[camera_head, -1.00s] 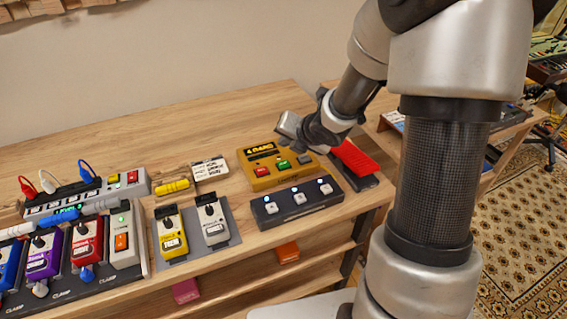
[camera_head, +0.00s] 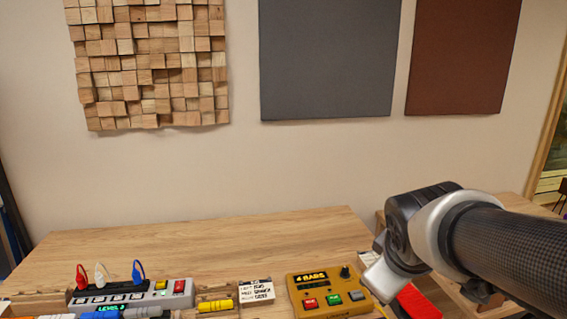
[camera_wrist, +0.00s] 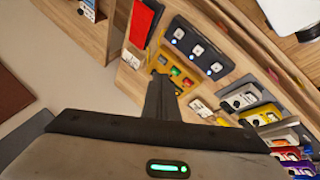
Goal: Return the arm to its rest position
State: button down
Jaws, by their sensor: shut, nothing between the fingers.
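My gripper (camera_wrist: 160,95) points out over the wooden bench in the wrist view, its dark fingers together and empty. In the head view my arm reaches in from the right, and its silver end part stands in front of the bench near the yellow 4 BARS pedal (camera_head: 325,293). The fingertips cannot be made out there. In the wrist view the same yellow pedal (camera_wrist: 184,75) lies beyond the fingers, and I see no contact with it.
The bench (camera_head: 215,250) holds a grey pedal strip (camera_head: 130,300) with plugs, a yellow cylinder (camera_head: 215,306), a label card (camera_head: 256,292) and a red pedal (camera_head: 420,303). A dark three-switch pedal (camera_wrist: 195,45) shows in the wrist view. Wall panels (camera_head: 330,60) hang above the bench.

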jog(key=s+a+r+m+g+y, duration=0.1)
jog(key=s+a+m, duration=0.1)
jog(key=s+m, duration=0.25)
jog(key=s+a+m+y, duration=0.1)
jog(key=s+a+m, duration=0.2)
jog(key=s, duration=0.3)
notch_tip(320, 180, up, 14)
jog(key=p, duration=1.3)
jog(key=shift+w+d+f, duration=0.15)
jog(key=shift+w+f, duration=0.05)
jog(key=shift+f, duration=0.05)
